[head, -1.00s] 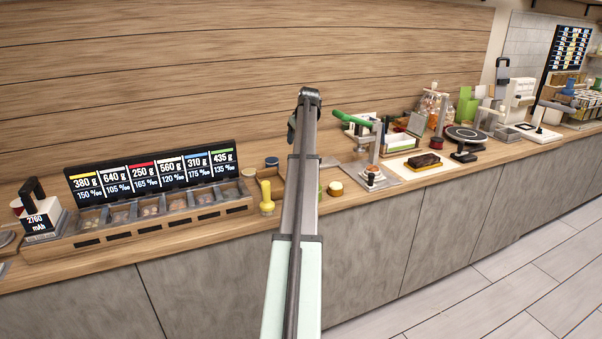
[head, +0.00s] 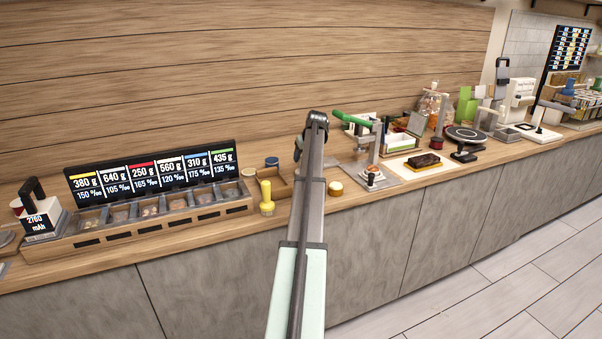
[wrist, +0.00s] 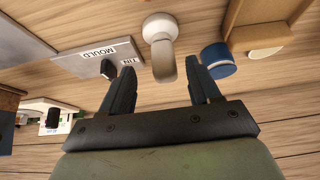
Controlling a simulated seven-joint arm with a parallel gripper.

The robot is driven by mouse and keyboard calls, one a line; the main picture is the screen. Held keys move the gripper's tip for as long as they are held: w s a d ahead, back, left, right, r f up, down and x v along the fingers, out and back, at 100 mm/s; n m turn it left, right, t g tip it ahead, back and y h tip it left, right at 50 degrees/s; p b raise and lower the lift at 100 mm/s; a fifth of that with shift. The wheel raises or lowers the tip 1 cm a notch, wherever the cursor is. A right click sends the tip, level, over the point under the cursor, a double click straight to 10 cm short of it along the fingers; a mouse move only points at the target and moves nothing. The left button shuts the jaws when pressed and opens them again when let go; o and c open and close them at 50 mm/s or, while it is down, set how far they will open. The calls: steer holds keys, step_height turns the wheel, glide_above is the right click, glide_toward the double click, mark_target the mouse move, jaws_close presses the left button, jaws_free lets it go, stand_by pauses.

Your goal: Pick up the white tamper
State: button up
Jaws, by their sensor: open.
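The white tamper (wrist: 160,32) shows in the wrist view, with a round white end and a duller, greyish shaft reaching down between my fingers. My gripper (wrist: 160,66) is open, one finger on each side of the shaft, with gaps showing on both sides. The fingers are not closed on it. I cannot tell how far the tamper is from them in depth. In the head view I cannot make out the tamper, and my arm covers part of the counter; only a dark bit of my gripper (head: 298,147) shows beside the arm's top end.
A blue-lidded jar (wrist: 217,60) stands close to my right finger in the wrist view. A wooden tray (wrist: 238,28) lies beyond it. A plate labelled MOULD (wrist: 90,60) is on the left.

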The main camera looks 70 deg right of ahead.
steer(key=shift+a+x, duration=0.2)
steer(key=shift+x, duration=2.6)
steer(key=shift+w, duration=0.1)
jaws_close()
steer(key=shift+r, duration=0.15)
step_height(320, 180, up, 10)
steer(key=shift+f, duration=0.1)
